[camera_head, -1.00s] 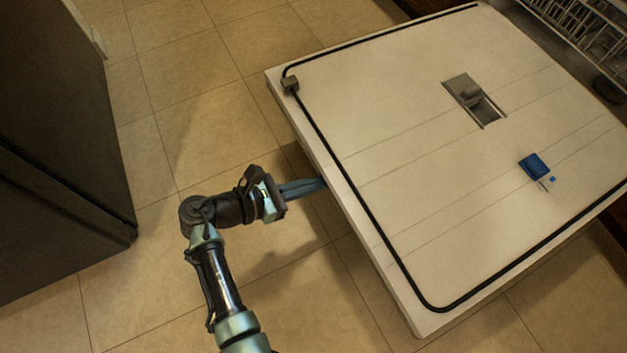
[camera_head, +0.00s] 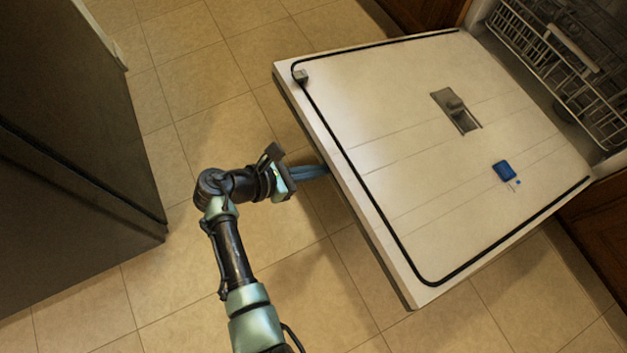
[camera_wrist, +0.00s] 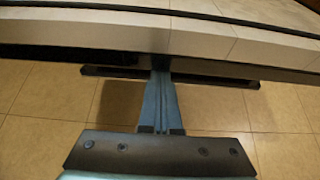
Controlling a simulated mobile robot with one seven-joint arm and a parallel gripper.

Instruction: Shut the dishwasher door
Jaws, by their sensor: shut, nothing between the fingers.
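The dishwasher door (camera_head: 400,165) is folded down and open, its white inner face up with a black seal around it. In the head view it looks tilted, its free edge toward my arm. My gripper (camera_head: 322,171) is shut and empty. Its blue fingers point at the free edge, and their tips go out of sight under it. In the wrist view my gripper (camera_wrist: 160,75) reaches beneath the door's edge (camera_wrist: 100,35), close to a dark handle bar (camera_wrist: 215,80). I cannot tell whether the tips touch the door.
A dish rack (camera_head: 560,60) shows inside the dishwasher at the upper right. A dark appliance (camera_head: 70,150) stands at the left. Brown cabinets (camera_head: 600,225) flank the dishwasher. The tiled floor (camera_head: 220,80) between is clear.

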